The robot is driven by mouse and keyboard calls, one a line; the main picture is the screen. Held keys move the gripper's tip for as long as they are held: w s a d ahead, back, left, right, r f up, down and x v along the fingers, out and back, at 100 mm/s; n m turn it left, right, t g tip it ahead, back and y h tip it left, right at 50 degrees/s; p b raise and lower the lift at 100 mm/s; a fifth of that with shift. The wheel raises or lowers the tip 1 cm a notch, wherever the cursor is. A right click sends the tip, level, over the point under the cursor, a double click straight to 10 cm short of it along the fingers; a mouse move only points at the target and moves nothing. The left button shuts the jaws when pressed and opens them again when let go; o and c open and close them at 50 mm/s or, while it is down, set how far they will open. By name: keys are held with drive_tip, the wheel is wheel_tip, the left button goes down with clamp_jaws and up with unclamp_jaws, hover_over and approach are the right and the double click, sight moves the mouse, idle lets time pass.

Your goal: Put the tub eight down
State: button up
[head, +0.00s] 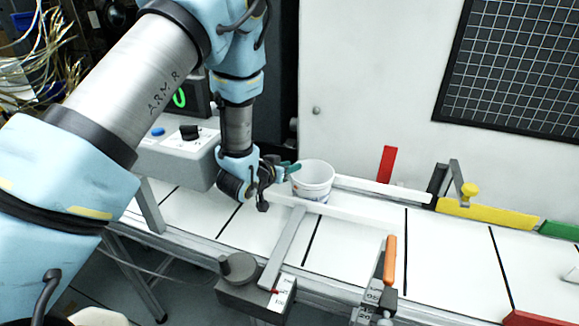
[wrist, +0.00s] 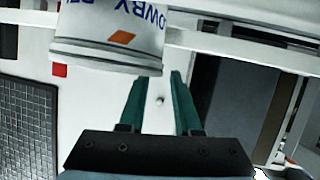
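A white tub (head: 313,182) with blue printing stands upright on the white track, between two white rails. In the wrist view the tub (wrist: 110,30) is upside down at the top left, with part of a blue word and an orange patch. No number eight is readable on it. My gripper (head: 292,167) is just left of the tub's rim in the head view. In the wrist view my gripper's green fingers (wrist: 164,76) are apart with nothing between them. The tub lies beyond and to one side of the fingertips; whether one touches it, I cannot tell.
A grey control box (head: 180,160) stands left of my gripper. A grey bar (head: 282,245) crosses the track in front. An orange handle (head: 390,260) stands at the front edge. A red post (head: 386,165) and yellow guide (head: 485,213) stand to the right. The track's right part is clear.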

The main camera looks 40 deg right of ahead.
drive_tip(key=shift+r, duration=0.25)
drive_tip(key=b+v, duration=0.3)
drive_tip(key=v, duration=0.9)
drive_tip(key=shift+b, duration=0.3)
drive_tip(key=shift+s+f, duration=0.1)
